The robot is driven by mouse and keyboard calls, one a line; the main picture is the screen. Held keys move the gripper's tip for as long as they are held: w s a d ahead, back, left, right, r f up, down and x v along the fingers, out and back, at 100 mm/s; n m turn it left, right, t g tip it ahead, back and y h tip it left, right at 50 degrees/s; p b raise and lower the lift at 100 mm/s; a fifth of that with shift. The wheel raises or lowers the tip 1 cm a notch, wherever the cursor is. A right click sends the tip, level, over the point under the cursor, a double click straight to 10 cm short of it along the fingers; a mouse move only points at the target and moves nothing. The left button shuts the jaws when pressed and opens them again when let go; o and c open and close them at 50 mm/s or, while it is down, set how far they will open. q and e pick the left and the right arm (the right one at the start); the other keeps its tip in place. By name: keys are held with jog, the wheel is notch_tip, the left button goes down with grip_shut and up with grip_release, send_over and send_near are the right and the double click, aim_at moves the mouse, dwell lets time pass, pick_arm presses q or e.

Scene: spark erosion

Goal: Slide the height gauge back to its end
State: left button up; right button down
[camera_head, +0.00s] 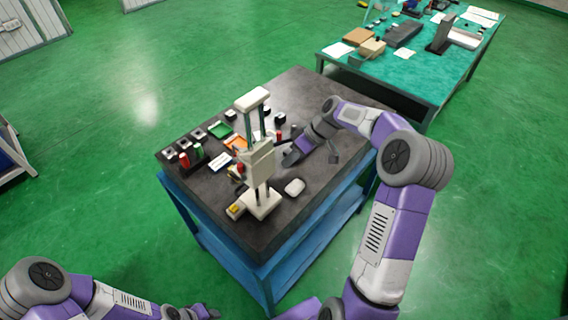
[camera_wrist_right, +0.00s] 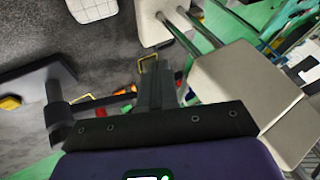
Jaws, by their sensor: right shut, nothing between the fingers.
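The height gauge is a cream instrument with a base (camera_head: 262,203), two upright metal rods, a boxy carriage (camera_head: 260,163) partway up and a top block (camera_head: 252,100). It stands upright near the table's front edge. In the right wrist view the carriage (camera_wrist_right: 245,85) fills the right side, and the rods (camera_wrist_right: 185,30) run to the base (camera_wrist_right: 152,18). My right gripper (camera_head: 287,160) is shut and empty, just right of the carriage; its fingers (camera_wrist_right: 155,78) also show in the wrist view. I cannot tell whether they touch the gauge.
The dark table (camera_head: 290,85) holds a green tray (camera_head: 220,131), an orange tray (camera_head: 236,143), several small blocks along the left, and a white rounded item (camera_head: 294,187) beside the gauge base. A second green-topped table (camera_head: 400,65) stands behind.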

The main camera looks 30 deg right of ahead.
aim_at(264, 181)
pick_arm(q)
jog(key=shift+r, duration=0.15)
pick_arm(e)
jog(key=a, duration=0.1)
jog(key=s+a, duration=0.1)
jog(key=shift+a, duration=0.3)
jog(key=shift+r, duration=0.1)
